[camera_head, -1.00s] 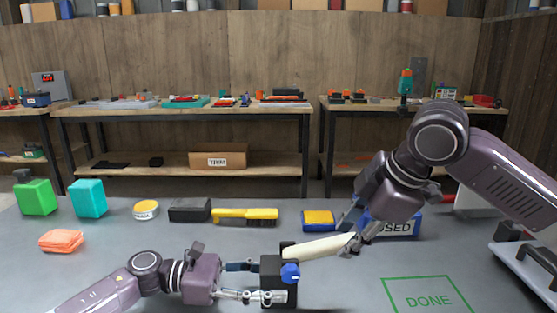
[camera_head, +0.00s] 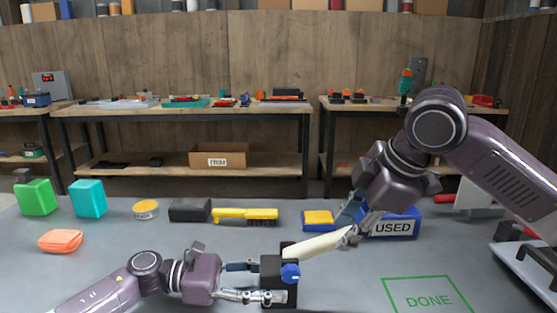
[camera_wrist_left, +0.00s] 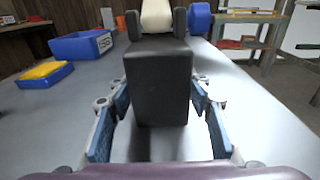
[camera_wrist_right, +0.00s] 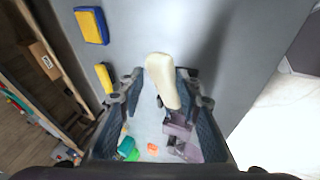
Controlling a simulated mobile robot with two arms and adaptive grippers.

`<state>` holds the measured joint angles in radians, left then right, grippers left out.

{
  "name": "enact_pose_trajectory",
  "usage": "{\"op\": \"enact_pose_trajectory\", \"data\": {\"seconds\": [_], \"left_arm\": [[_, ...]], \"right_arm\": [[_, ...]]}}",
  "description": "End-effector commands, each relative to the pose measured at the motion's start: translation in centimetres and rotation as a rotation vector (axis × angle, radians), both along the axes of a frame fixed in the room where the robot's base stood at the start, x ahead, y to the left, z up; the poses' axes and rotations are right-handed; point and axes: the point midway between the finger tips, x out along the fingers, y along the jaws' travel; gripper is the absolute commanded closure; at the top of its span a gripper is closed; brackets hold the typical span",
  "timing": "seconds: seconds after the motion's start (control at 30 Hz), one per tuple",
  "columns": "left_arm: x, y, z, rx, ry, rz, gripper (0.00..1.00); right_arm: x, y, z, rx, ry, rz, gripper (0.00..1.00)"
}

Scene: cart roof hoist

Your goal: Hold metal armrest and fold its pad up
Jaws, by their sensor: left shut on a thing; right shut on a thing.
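The metal armrest's black block (camera_head: 270,285) stands on the grey table with a blue knob (camera_head: 290,273) on its right side. It fills the middle of the left wrist view (camera_wrist_left: 160,85). Its cream pad (camera_head: 312,245) slopes up to the right from the block's top. My left gripper (camera_head: 260,281) is shut on the black block, one finger on each side. My right gripper (camera_head: 349,230) is shut on the pad's far end, which its fingers partly hide. The pad (camera_wrist_right: 162,78) also shows between the fingers in the right wrist view.
A blue box labelled USED (camera_head: 395,224) stands behind the right gripper. A green DONE outline (camera_head: 428,294) marks clear table at the right.

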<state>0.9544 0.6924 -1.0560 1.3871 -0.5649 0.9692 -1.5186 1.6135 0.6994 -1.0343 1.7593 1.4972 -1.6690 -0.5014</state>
Motion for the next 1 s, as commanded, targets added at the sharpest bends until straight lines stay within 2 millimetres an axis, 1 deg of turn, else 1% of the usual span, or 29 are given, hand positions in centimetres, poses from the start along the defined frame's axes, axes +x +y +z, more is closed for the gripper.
{"op": "enact_pose_trajectory", "data": {"seconds": [0.03,0.17,0.57,1.0], "left_arm": [[-0.4,-0.2,-0.2,0.002,0.001,-0.012,0.77],[-0.4,-0.2,-0.2,0.002,0.001,-0.012,0.77],[-0.4,-0.2,-0.2,0.003,0.001,-0.012,0.77],[-0.4,-0.2,-0.2,0.003,0.001,-0.012,0.77]], "right_arm": [[0.2,0.0,0.2,0.003,-0.006,-0.004,0.77],[0.2,0.1,0.4,0.003,-0.006,-0.004,0.77],[0.1,0.7,1.7,0.004,-0.006,-0.004,0.78],[0.1,0.8,1.9,0.003,-0.006,-0.004,0.78]]}}
